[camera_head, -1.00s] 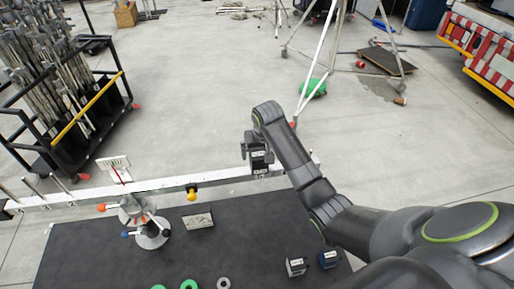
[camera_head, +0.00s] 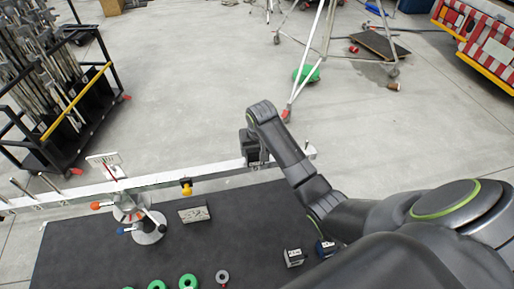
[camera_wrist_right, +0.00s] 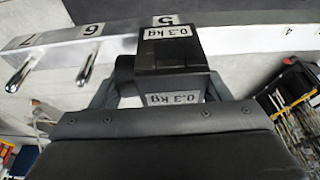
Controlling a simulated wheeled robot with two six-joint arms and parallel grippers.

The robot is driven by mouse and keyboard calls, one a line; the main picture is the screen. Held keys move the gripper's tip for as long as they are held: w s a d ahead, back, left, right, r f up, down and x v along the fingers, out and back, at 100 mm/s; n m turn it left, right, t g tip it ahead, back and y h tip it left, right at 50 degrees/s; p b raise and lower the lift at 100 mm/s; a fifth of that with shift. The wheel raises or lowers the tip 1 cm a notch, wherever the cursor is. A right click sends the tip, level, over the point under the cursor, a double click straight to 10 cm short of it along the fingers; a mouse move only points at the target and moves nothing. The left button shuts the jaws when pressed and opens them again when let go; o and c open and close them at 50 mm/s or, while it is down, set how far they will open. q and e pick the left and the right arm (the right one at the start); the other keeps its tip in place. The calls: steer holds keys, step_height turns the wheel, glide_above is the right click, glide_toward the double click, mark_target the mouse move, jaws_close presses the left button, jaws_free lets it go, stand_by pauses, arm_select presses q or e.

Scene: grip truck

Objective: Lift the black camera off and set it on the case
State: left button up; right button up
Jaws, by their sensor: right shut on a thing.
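I see no camera or case; the pictures show a balance beam with weights. My right gripper (camera_head: 254,150) is shut on a black block (camera_wrist_right: 170,52) labelled 0.3 kg. In the right wrist view the block is between the fingers and covers part of the white numbered beam (camera_wrist_right: 110,48) near number 5. I cannot tell whether it touches the beam. The beam also shows in the head view (camera_head: 150,182), on a stand (camera_head: 147,230). A second 0.3 kg label shows nearer the gripper. My left gripper is out of view.
A yellow weight (camera_head: 187,188) hangs on the beam. A rack of poles (camera_head: 50,90) stands at left.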

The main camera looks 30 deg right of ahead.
steer(key=o, duration=0.5)
steer(key=shift+c, duration=0.2)
steer(key=c, duration=0.4)
steer(key=shift+r, duration=1.25)
steer(key=shift+r, duration=2.55)
steer(key=shift+w+r, duration=0.1)
steer(key=shift+r, duration=0.05)
